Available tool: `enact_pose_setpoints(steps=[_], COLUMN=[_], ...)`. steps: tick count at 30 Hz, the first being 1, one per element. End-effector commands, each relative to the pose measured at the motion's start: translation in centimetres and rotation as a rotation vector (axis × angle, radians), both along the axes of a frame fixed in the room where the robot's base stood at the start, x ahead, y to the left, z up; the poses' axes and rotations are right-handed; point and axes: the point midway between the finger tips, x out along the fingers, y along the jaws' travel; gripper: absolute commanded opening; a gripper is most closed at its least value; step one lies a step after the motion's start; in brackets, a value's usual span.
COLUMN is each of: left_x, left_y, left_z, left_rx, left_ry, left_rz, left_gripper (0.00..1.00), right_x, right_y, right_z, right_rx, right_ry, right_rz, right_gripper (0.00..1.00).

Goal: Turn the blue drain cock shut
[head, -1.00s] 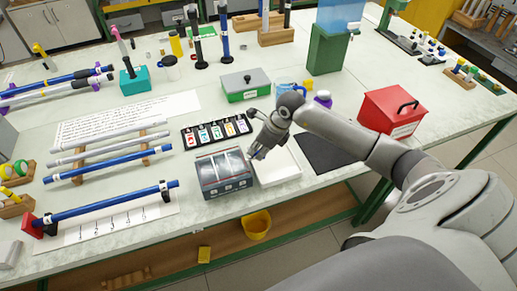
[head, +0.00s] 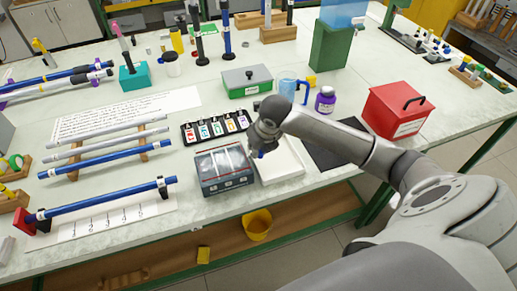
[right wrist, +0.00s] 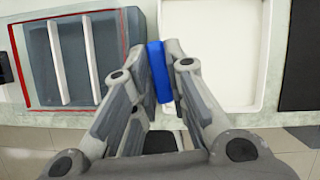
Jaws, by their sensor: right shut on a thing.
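The blue drain cock (right wrist: 159,72) shows in the right wrist view as a narrow blue bar between my fingertips. In the head view only a small blue bit (head: 261,155) shows under the gripper. It lies at the gap between the grey tank (head: 226,182) and the white tray (head: 287,174). My right gripper (right wrist: 160,62) is shut on the blue bar, one finger on each side; in the head view it also shows over the tray's left edge (head: 258,151). The cock's mount is hidden. My left gripper is not in view.
A row of labelled bottles (head: 216,128) stands behind the tank. A black mat (head: 332,151) and a red box (head: 396,110) lie to the right, under and beside my arm. A blue jug (head: 289,88) and a purple jar (head: 325,99) stand behind the arm.

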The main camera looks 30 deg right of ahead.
Motion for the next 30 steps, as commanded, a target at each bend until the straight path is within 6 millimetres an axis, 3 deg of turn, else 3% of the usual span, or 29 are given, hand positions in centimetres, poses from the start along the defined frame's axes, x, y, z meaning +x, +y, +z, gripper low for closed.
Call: enact_pose_setpoints(steps=[10,26,27,30], left_x=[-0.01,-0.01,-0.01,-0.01], left_y=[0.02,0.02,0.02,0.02], left_z=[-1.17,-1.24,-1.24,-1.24], left_rx=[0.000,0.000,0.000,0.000], left_ry=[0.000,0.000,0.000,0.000], left_rz=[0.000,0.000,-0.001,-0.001], left_gripper=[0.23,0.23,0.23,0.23], right_x=[0.09,0.06,0.06,0.06], right_y=[0.25,0.25,0.26,0.26], right_z=[0.00,0.05,0.05,0.05], right_rx=[0.000,0.002,0.002,0.001], right_ry=[-0.001,0.000,0.000,0.000], right_rz=[-0.139,-0.164,-0.164,-0.163], right_gripper=[0.00,0.00,0.18,0.31])
